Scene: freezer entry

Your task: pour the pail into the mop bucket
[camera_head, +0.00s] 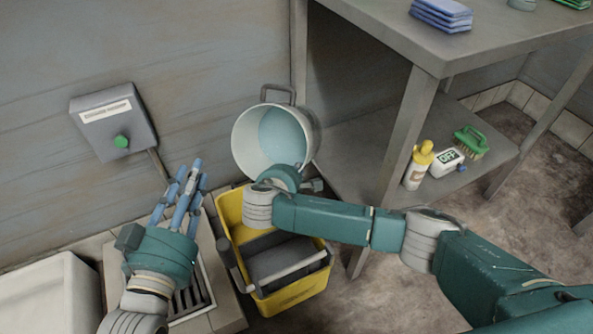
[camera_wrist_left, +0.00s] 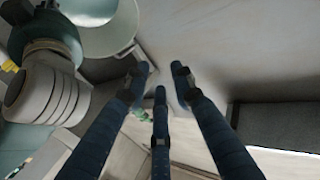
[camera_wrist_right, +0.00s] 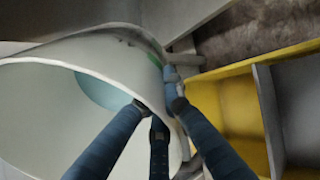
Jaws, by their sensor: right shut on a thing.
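The white pail (camera_head: 241,143) is held above the back of the yellow mop bucket (camera_head: 304,298), its open mouth toward my head camera. Pale blue shows inside; I cannot tell how far the pail tilts. My right gripper (camera_wrist_right: 160,95) is shut on the pail (camera_wrist_right: 60,52) at its rim side; in the head view the wrist hides the fingers. The mop bucket also shows in the right wrist view (camera_wrist_right: 226,100), below and right of the pail. My left gripper (camera_head: 188,175) is open and empty, left of the pail, with its fingers pointing toward the wall.
A grey wringer (camera_head: 285,262) sits in the mop bucket. A steel table (camera_head: 400,35) with a lower shelf (camera_head: 345,155) stands to the right, bearing bottles (camera_head: 418,165) and a green brush (camera_head: 470,142). A grey box with a green button (camera_head: 121,141) is on the wall.

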